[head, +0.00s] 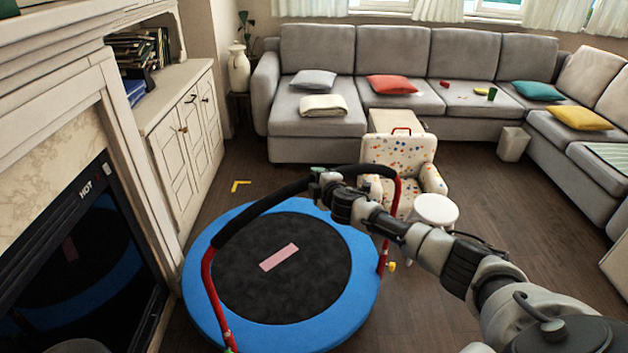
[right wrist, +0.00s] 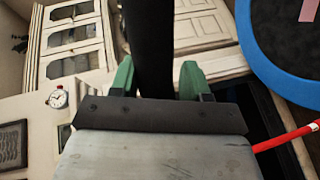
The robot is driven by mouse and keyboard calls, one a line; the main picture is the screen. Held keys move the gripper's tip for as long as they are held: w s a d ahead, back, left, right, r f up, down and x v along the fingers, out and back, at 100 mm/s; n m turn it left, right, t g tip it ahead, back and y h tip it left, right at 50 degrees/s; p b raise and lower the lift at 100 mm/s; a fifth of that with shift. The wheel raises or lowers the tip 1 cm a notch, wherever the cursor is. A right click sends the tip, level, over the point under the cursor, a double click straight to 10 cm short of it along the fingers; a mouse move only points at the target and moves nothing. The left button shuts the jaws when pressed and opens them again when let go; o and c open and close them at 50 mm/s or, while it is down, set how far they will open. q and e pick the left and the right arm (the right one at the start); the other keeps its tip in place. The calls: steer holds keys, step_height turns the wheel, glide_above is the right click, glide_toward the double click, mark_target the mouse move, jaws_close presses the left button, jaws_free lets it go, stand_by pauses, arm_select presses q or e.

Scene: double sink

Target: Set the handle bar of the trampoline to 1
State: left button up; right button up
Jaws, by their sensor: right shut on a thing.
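The trampoline (head: 360,281) stands on the floor left of centre in the head view, with a blue rim, a black mat and a pink strip. Its rim also shows at the top right of the right wrist view (right wrist: 262,50). Its handle bar (head: 262,205) is a red tube with a black padded top, arching above the mat. My right gripper (head: 318,182) is at the padded top, towards its right end. In the right wrist view its green fingers (right wrist: 156,80) stand on both sides of the black padding (right wrist: 152,40), shut on it. My left gripper is not in view.
A fireplace (head: 75,225) and a white cabinet (head: 185,135) stand close on the left. A spotted armchair (head: 395,155) and a round white stool (head: 435,209) are behind my right arm. A grey sofa (head: 318,50) lines the back.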

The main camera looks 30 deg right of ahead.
steer(key=o, duration=1)
steer(key=shift+w+r, duration=0.1)
steer(key=shift+r, duration=0.2)
steer(key=shift+o, duration=0.4)
steer(key=shift+a+f, duration=0.1)
steer(key=v, duration=1.1)
steer(key=shift+w, duration=0.1)
